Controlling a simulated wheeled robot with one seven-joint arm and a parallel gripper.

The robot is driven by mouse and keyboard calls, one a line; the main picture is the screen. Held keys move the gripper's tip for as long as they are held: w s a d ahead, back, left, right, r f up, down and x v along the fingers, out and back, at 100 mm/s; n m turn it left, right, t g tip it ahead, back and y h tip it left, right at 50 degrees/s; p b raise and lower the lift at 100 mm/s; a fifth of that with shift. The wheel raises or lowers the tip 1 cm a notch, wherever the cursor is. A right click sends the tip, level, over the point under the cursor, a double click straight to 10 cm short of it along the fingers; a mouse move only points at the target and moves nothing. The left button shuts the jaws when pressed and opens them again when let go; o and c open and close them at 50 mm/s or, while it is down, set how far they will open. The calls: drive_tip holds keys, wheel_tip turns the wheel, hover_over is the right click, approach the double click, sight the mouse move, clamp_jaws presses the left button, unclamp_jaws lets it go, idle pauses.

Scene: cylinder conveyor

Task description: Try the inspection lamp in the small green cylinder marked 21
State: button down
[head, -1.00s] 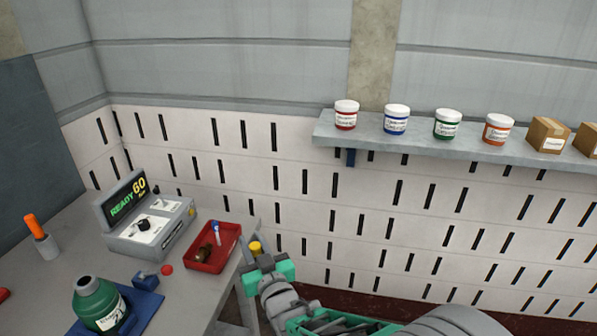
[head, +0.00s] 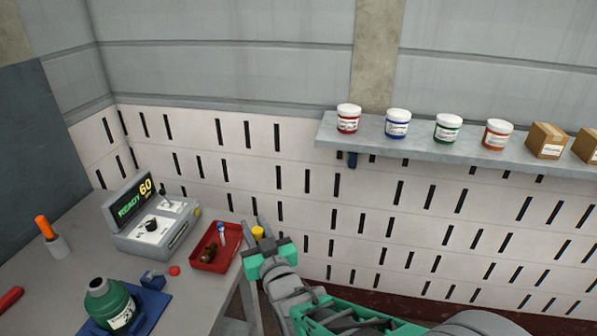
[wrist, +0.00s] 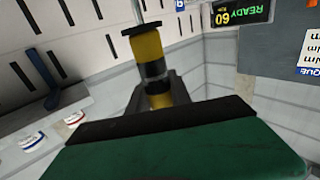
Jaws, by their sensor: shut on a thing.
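The small green cylinder (head: 116,308) stands upright on a blue pad on the bench at lower left in the head view. It has a dark neck and a white label whose number I cannot read. My gripper (head: 256,236) is just right of the bench edge, well right of the cylinder. It is shut on the inspection lamp, whose yellow end (head: 258,232) shows between the fingers. In the wrist view the lamp (wrist: 148,50) has yellow and black bands and a thin rod at the top of the picture. The cylinder is not in the wrist view.
A grey device (head: 155,226) reading "READY 60" stands on the bench. A red tray (head: 204,262) with small parts lies between it and my gripper. A blue block (head: 153,280), a red ball and an orange-handled tool (head: 45,228) are nearby. A shelf (head: 340,133) holds jars and boxes.

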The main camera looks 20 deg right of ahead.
drive_tip(key=shift+r+p, duration=1.15)
drive_tip(key=shift+r, duration=0.9)
idle(0.4)
